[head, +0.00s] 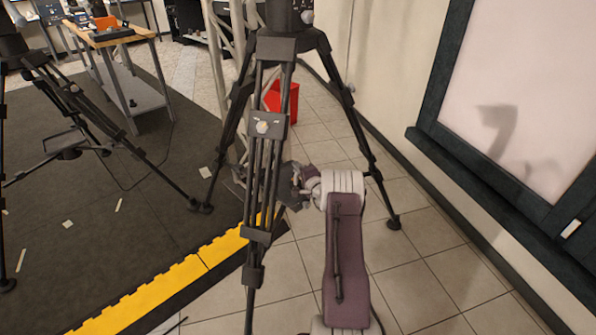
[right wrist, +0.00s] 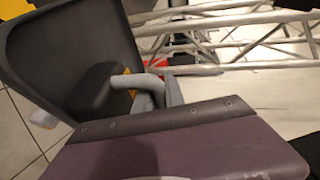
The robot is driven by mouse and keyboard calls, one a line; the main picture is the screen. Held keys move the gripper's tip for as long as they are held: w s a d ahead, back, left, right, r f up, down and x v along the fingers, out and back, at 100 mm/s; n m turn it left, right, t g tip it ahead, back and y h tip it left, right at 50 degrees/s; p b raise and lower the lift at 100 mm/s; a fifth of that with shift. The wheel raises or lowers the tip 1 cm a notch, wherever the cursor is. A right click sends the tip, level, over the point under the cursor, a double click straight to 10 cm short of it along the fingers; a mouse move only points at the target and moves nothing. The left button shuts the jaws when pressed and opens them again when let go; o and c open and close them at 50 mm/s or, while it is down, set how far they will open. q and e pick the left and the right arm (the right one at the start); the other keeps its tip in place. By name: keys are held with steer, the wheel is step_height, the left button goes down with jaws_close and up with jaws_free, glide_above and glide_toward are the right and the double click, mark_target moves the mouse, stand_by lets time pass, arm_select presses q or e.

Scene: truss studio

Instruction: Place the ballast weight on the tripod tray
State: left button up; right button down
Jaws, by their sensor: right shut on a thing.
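My right gripper (head: 300,190) is behind the front legs of the central tripod (head: 262,150), about halfway up, and partly hidden by them. It is shut on a small dark thing, taken to be the ballast weight (head: 287,188), whose shape is mostly hidden. The tripod tray is not clear in the head view; legs and gripper cover the middle of the tripod. In the right wrist view a broad dark grey panel (right wrist: 75,55) fills the left; I cannot tell whether it is weight or tray. A light grey hooked part (right wrist: 138,83) lies against its edge. My left gripper is out of view.
A second tripod (head: 68,105) stands at the left on a dark mat (head: 120,235) with a yellow edge (head: 160,290). A red bin (head: 283,103) and a pale truss (head: 222,60) stand behind the central tripod. A workbench (head: 110,38) is at the back left. Tiled floor at right is clear.

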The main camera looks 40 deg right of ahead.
steer(key=shift+f, duration=0.15)
steer(key=c, duration=1.4)
jaws_free()
steer(key=shift+r, duration=0.3)
steer(key=p+v, duration=0.4)
steer(key=v, duration=0.8)
steer(key=shift+f, duration=0.1)
